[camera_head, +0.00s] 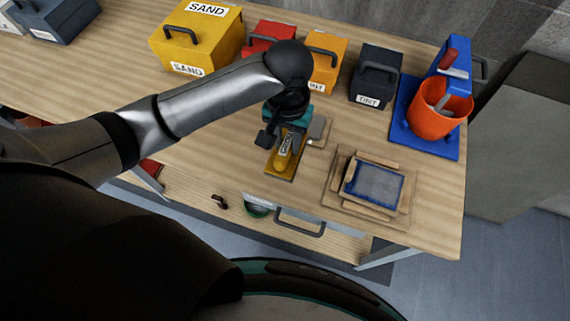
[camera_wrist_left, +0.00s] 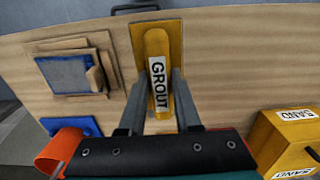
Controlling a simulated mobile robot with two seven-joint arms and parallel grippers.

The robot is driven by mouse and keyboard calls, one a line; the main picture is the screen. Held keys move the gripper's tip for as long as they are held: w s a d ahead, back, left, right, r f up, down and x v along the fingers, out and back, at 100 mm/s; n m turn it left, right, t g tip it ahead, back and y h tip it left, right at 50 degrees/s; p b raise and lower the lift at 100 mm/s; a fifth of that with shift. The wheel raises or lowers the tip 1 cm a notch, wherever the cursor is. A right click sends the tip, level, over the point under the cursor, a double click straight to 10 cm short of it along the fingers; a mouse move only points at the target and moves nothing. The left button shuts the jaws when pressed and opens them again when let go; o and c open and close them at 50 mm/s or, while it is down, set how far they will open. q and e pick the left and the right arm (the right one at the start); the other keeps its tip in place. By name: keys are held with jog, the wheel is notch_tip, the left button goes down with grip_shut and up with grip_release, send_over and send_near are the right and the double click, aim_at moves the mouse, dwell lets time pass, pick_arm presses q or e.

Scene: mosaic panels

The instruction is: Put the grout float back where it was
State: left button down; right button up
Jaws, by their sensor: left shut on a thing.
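The grout float (camera_head: 282,166) is yellow, with a raised handle on a flat plate and a white GROUT label. My left gripper (camera_head: 286,140) reaches down over the near middle of the table and is shut on the float's handle. In the left wrist view, the float (camera_wrist_left: 157,44) shows between the two fingers of my left gripper (camera_wrist_left: 160,85). I cannot tell whether its plate touches the table or is just above it. My right gripper does not show.
A wooden frame (camera_head: 336,186) with a blue panel (camera_head: 376,184) lies to the right. Sand (camera_head: 208,42), red (camera_head: 262,38), orange (camera_head: 324,72) and tint (camera_head: 374,76) boxes line the back. An orange bucket (camera_head: 430,121) stands back right. A grey block (camera_head: 318,128) lies beside the float.

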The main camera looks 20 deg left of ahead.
pick_arm(q)
notch_tip(320, 180, down, 11)
jog(key=shift+b, duration=0.7)
jog(key=shift+f, duration=0.25)
jog(key=shift+f, duration=0.1)
jog(key=c, duration=0.6)
grip_release()
jog(key=shift+f, duration=0.1)
notch_tip(320, 180, up, 12)
jog(key=shift+r+p, duration=0.2)
jog(key=shift+p, duration=0.7)
